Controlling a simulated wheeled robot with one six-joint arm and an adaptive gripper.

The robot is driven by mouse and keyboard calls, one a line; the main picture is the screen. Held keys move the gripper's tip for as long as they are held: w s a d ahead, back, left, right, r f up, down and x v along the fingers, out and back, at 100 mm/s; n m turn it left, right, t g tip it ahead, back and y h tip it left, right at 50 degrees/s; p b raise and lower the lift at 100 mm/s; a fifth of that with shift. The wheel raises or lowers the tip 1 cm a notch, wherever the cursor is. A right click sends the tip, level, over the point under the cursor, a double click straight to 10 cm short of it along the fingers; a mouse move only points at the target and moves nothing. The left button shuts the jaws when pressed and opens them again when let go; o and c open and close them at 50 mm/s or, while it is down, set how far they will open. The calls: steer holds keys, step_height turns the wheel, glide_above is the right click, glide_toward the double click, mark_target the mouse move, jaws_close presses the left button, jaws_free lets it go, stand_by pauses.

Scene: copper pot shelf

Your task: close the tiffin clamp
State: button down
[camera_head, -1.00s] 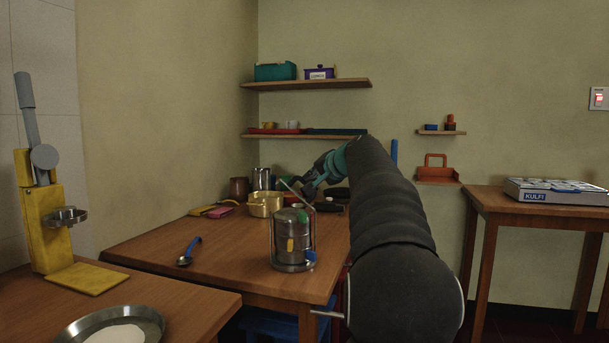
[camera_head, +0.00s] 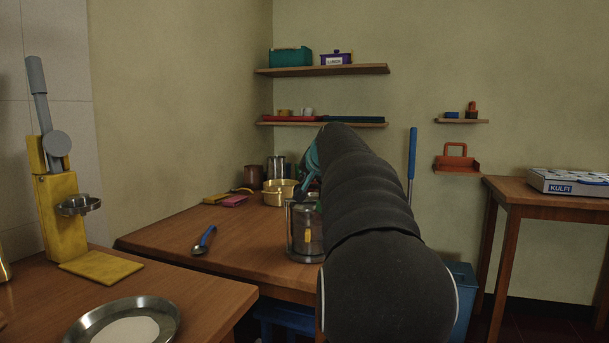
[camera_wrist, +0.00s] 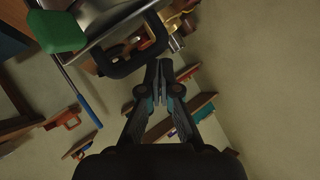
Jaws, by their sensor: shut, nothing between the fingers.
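The steel tiffin (camera_head: 303,238) stands upright near the front right of the brown table, partly covered by my arm in the head view. A yellow mark shows on its side. In the wrist view, a green block (camera_wrist: 58,32) and a grey metal surface (camera_wrist: 98,14) at the top left look like part of the tiffin's top. A dark bracket-like bar (camera_wrist: 128,63) lies close to the left of my fingertips; I cannot tell whether they touch. My gripper (camera_wrist: 165,66) is shut and empty. In the head view its fingertips are hidden around the tiffin's top, so the clamp's position is unclear.
A brass pot (camera_head: 280,192) and a blue-handled spoon (camera_head: 204,240) are on the table. A yellow press (camera_head: 60,215) and a steel plate (camera_head: 122,322) stand at the left. Wall shelves (camera_head: 322,70) hang behind. A blue bin (camera_head: 460,300) is to the right.

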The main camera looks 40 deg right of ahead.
steer(key=shift+w+a+f, duration=0.1)
steer(key=shift+a+f, duration=0.1)
stand_by(0.4)
steer(key=shift+r+p, duration=0.45)
steer(key=shift+r, duration=0.15)
steer(key=s+a+r, duration=0.5)
steer(key=s+r, duration=0.2)
steer(key=r, duration=0.1)
steer(key=shift+s+r+p, duration=0.15)
steer(key=shift+s+p, duration=0.1)
steer(key=shift+p, duration=0.2)
